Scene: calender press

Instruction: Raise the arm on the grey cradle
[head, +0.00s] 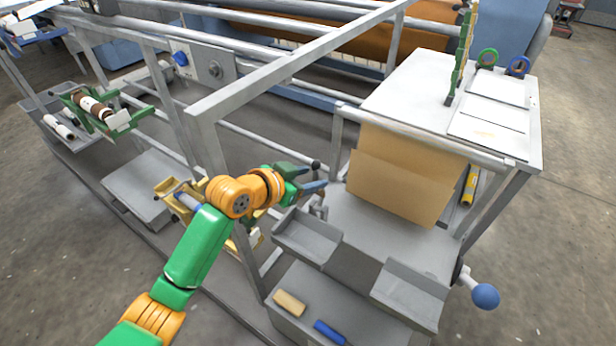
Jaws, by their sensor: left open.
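A grey cradle-like fixture with two shallow grey trays (307,237) stands on the grey bench at the centre right. A short grey upright (319,207) rises at its far left corner. I cannot clearly make out the cradle's arm; a small dark round knob (316,164) shows above the upright, close to my fingertips. My left gripper (321,176) is open just above that upright, its fingers pointing right. I cannot tell whether it touches the knob. My right gripper is not in view.
A green cradle (118,124) holding a roll stands at the left. A yellow cradle (180,197) is partly behind my left arm. Grey frame bars (290,62) cross above. A brown panel (400,185) stands behind the trays. A blue ball handle (485,296) sticks out at the right.

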